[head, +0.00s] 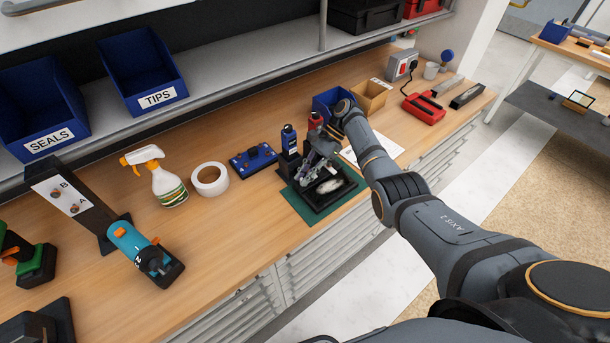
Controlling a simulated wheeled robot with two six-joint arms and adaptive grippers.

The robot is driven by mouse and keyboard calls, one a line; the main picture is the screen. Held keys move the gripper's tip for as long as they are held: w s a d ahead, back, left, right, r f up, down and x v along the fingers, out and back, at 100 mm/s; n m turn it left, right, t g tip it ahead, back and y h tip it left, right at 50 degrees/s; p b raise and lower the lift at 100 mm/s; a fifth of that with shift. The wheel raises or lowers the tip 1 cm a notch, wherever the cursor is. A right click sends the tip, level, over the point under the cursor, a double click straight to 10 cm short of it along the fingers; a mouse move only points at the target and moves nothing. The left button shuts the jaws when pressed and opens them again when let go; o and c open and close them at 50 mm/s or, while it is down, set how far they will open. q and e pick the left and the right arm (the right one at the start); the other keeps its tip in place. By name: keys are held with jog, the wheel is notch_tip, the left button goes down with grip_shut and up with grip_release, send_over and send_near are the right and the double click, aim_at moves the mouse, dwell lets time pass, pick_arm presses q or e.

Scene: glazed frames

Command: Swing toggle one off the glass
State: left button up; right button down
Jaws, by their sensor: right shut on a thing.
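A small dark frame (348,191) with a pale pane in it lies on a green mat (300,205) near the bench's front edge. My right gripper (312,172) reaches over the frame's back left part from the right, pointing down. It is shut on a small part there, which looks like a toggle at the glass; the fingers hide most of it, so its angle cannot be told. Which toggle carries the number one cannot be read. My left gripper is not in view.
Blue-topped (288,138) and red-topped (315,121) dark holders stand close behind the frame. A blue bin (328,101) and a cardboard box (370,98) are behind the gripper. White tape (210,179) and a spray bottle (167,180) stand left.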

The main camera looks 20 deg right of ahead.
jog(key=c, duration=1.3)
grip_release()
jog(key=shift+d+r, duration=0.1)
jog(key=v, duration=0.7)
jog(key=shift+d, duration=0.1)
